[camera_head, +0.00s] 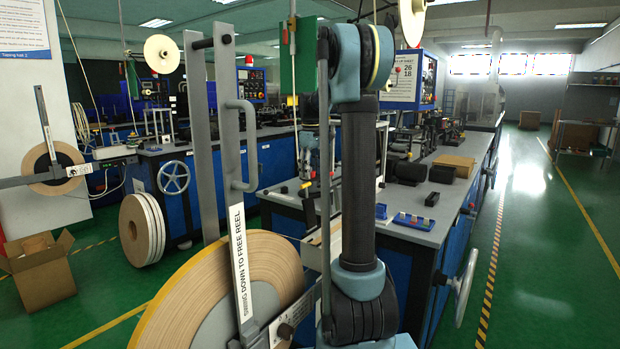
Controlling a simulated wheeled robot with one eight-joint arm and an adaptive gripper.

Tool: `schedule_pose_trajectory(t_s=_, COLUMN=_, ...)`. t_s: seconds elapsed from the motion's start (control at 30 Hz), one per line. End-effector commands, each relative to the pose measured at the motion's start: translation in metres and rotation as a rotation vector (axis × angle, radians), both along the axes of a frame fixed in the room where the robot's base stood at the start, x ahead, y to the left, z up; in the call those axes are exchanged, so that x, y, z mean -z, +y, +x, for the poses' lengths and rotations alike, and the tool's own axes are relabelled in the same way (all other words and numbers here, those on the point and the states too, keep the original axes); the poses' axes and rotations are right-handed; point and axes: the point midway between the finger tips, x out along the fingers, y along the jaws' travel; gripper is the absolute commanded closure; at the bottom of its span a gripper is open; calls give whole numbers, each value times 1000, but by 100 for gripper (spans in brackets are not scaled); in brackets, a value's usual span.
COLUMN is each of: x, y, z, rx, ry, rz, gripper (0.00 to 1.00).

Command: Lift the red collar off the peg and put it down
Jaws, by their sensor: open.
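I cannot make out the red collar or its peg in the head view. A large tape reel (190,290) stands close in front at the bottom, with a grey lever (203,140) rising by it. A white label (239,262) on the lever reads "SWING DOWN TO FREE REEL". My own arm stands upright in the middle of the view and hides part of the machine behind it. My gripper is not in the picture, so its place relative to the collar does not show.
A grey-topped bench (445,215) runs back on the right, bearing a blue tray (414,221) with small blocks. A second reel (142,230) stands at the left. An open cardboard box (40,272) is on the floor. The green aisle at right is clear.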

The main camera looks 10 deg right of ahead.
Motion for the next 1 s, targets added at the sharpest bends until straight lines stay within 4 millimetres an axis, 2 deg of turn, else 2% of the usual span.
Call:
schedule_pose_trajectory(t_s=0.03, x=0, y=0, z=0, rx=0, ry=0, rz=0, gripper=50)
schedule_pose_trajectory(t_s=0.23, x=0, y=0, z=0, rx=0, ry=0, rz=0, gripper=94)
schedule_pose_trajectory(t_s=0.53, x=-1, y=1, z=0, rx=-1, ry=0, rz=0, gripper=94)
schedule_pose_trajectory(t_s=0.67, x=-8, y=1, z=0, rx=-1, ry=0, rz=0, gripper=94)
schedule_pose_trajectory(t_s=1.0, x=-64, y=1, z=0, rx=-2, ry=0, rz=0, gripper=94)
